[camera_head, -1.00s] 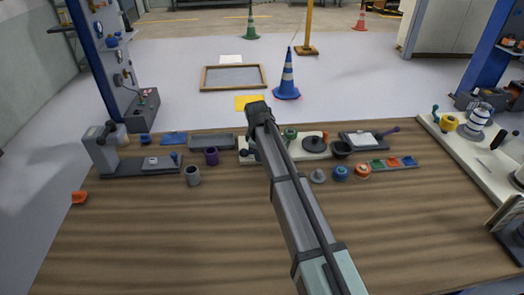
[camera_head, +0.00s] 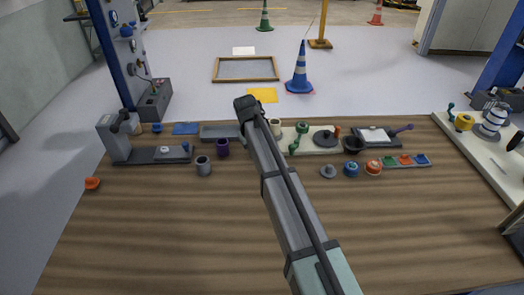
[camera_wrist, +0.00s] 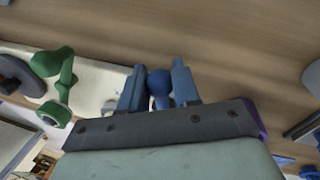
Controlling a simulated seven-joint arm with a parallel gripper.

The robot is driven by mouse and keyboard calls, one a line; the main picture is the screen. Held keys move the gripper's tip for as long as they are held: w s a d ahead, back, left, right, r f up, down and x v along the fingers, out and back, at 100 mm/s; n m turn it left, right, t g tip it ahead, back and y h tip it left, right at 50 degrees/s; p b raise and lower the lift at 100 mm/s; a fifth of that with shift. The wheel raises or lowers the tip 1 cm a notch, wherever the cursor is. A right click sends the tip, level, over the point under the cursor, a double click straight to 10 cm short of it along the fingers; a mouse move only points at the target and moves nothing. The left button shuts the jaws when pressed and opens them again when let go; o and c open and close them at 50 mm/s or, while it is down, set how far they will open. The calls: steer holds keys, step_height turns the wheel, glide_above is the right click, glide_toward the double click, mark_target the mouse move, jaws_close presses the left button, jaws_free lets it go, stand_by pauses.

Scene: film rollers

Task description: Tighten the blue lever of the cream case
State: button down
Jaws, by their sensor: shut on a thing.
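The cream case (camera_head: 312,148) lies at the back middle of the table, its left part hidden behind my arm in the head view. It bears a green crank (camera_head: 299,137) and a dark grey disc (camera_head: 325,138). In the wrist view the cream case (camera_wrist: 100,78) is left of my gripper (camera_wrist: 159,86). The blue lever's round knob (camera_wrist: 159,81) sits between the two fingers, which are shut on it.
A purple cup (camera_head: 223,147) and a grey cup (camera_head: 203,166) stand left of my arm. The front of the table is clear.

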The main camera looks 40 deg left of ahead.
steer(key=shift+s+a+m, duration=0.15)
steer(key=shift+s+m, duration=0.1)
steer(key=shift+m, duration=0.25)
steer(key=c, duration=0.8)
jaws_free()
steer(key=shift+c, duration=0.2)
step_height(320, 180, up, 14)
steer(key=s+a, duration=0.1)
steer(key=s, duration=0.1)
steer(key=shift+s+a+f, duration=0.15)
steer(key=shift+a+f, duration=0.05)
steer(key=shift+a, duration=0.05)
